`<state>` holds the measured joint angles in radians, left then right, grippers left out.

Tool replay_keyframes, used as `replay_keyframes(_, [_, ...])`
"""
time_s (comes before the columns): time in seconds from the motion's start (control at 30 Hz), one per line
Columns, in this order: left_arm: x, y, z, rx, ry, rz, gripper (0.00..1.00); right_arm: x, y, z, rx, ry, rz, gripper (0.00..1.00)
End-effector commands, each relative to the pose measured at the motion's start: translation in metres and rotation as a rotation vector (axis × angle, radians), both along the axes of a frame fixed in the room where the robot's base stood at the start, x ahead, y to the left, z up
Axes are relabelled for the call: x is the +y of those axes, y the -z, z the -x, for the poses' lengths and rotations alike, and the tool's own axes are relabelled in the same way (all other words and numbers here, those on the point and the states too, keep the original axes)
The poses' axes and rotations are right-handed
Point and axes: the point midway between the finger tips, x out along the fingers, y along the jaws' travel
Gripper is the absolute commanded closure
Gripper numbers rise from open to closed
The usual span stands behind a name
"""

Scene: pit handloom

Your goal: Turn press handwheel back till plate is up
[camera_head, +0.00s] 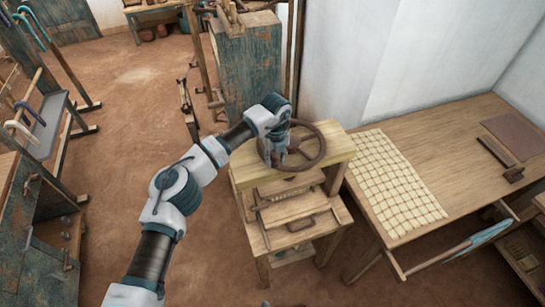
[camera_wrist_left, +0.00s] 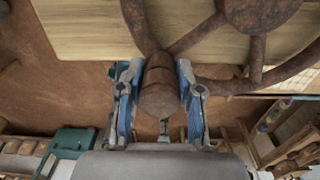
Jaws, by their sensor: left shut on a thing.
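The press handwheel (camera_head: 317,153) is a brown, rusty wheel with spokes, lying flat on top of the wooden press (camera_head: 337,152). In the left wrist view the handwheel rim (camera_wrist_left: 137,25), spokes and hub show over the pale wooden top. My left gripper (camera_head: 280,160) comes down at the wheel's left side. In the left wrist view the gripper (camera_wrist_left: 160,100) is shut on the wheel's brown cylindrical handle (camera_wrist_left: 160,80), one blue finger on each side. The press plate (camera_head: 287,185) seems to lie under the top beam, and its height is hard to tell. My right gripper is not in view.
A wooden table (camera_head: 455,150) with a checked cloth (camera_head: 392,180) stands right of the press. A tall worn cabinet (camera_head: 247,65) stands behind it. A rack with hooked canes (camera_head: 40,110) is at the left. Open earthen floor (camera_head: 120,110) lies between.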

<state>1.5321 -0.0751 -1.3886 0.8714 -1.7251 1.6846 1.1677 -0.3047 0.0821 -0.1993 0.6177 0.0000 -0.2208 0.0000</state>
Motion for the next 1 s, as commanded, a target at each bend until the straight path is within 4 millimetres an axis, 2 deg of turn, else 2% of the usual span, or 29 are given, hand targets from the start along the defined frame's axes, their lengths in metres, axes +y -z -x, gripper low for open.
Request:
replay_keyframes(0.33, [-0.014,0.002,0.008,0.003,-0.141,0.000,1.00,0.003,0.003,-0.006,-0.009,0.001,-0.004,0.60])
replay_keyframes(0.87, [-0.018,0.001,0.009,0.001,-0.167,-0.001,1.00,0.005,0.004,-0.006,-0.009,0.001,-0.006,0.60])
replay_keyframes(0.9, [-0.018,0.001,0.009,0.001,-0.167,0.000,0.63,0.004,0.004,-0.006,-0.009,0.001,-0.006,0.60])
replay_keyframes(1.0, [-0.017,0.001,0.009,0.000,-0.167,0.000,0.40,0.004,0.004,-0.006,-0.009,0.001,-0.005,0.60])
